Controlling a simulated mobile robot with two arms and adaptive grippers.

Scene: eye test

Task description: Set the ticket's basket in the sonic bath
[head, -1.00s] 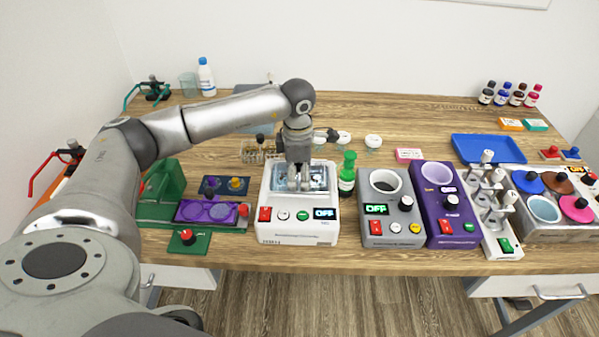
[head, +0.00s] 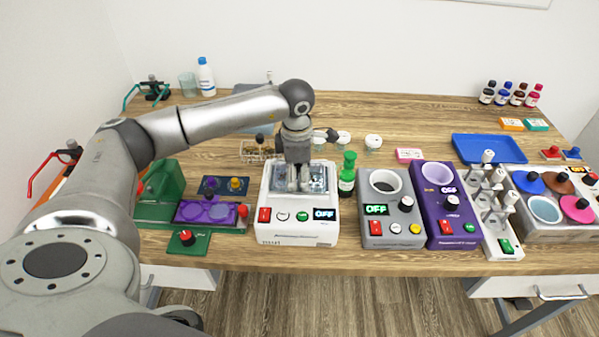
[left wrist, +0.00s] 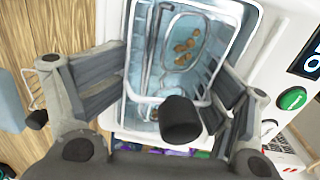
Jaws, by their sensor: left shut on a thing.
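The sonic bath (head: 282,237) is a white box with an open water-filled tank, front buttons and an OFF display. My left gripper (head: 298,187) points down over its tank. In the left wrist view, a wire basket (left wrist: 152,50) with several brownish pieces in it sits within the tank opening, its dark handle knob (left wrist: 180,120) between the fingers of the left gripper (left wrist: 168,88). The gripper is shut on this basket; whether it touches the tank floor cannot be told. Another wire basket (head: 250,153) stands behind the bath at the left. My right gripper is not in view.
A green bottle (head: 347,175) stands close to the bath's right side. Grey (head: 392,230) and purple (head: 455,232) devices are beyond it. A pink-and-white card or box (head: 409,155) lies behind them. A purple two-ring tray (head: 190,212) is left of the bath.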

